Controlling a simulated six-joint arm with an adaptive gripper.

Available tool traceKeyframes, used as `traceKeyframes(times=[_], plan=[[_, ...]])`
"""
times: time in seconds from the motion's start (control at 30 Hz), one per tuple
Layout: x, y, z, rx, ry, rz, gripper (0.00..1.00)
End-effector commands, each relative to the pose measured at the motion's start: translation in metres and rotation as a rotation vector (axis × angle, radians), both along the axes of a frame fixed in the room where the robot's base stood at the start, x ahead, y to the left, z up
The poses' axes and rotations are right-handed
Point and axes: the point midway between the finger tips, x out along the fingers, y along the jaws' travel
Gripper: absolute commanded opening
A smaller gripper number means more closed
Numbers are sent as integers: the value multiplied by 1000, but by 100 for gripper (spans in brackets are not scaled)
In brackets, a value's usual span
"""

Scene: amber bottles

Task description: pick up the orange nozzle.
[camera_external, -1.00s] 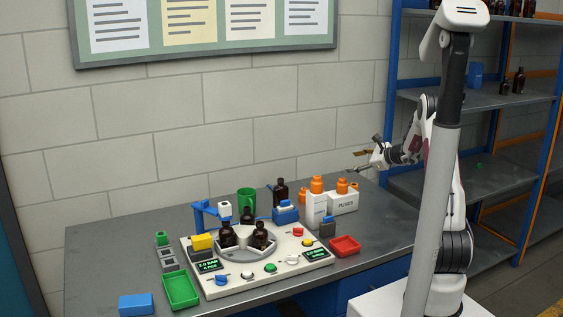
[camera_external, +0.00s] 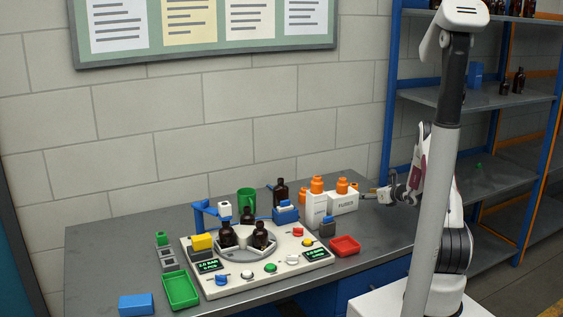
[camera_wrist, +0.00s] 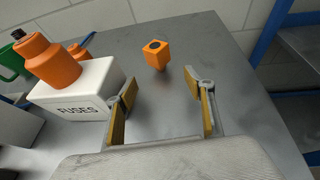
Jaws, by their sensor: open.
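The orange nozzle (camera_wrist: 156,56) is a small blocky piece with a dark round hole on top. In the wrist view it stands on the grey table beyond my fingertips, roughly centred between them. In the external view only a small orange bit of it (camera_external: 354,186) shows behind the white fuses box. My gripper (camera_wrist: 164,104) is open, with its two yellow-padded fingers apart and nothing between them. In the external view my gripper (camera_external: 369,194) is low at the right rear of the table, just right of the nozzle.
The white fuses box (camera_wrist: 82,90) with an orange bottle (camera_wrist: 48,60) on it stands close to my left finger. A blue-framed shelf (camera_external: 475,95) is at the right. The table (camera_wrist: 205,40) right of the nozzle is clear.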

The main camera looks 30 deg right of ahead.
Motion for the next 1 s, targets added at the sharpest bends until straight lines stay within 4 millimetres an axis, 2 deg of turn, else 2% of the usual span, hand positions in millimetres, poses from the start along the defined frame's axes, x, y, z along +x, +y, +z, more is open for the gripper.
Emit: traceKeyframes(times=[0.23, 0.6, 1.0], plan=[[3, 1, -1, -1, 0, 2, 53], [23, 3, -9, -1, 0, 2, 53], [25, 3, -10, -1, 0, 2, 53]])
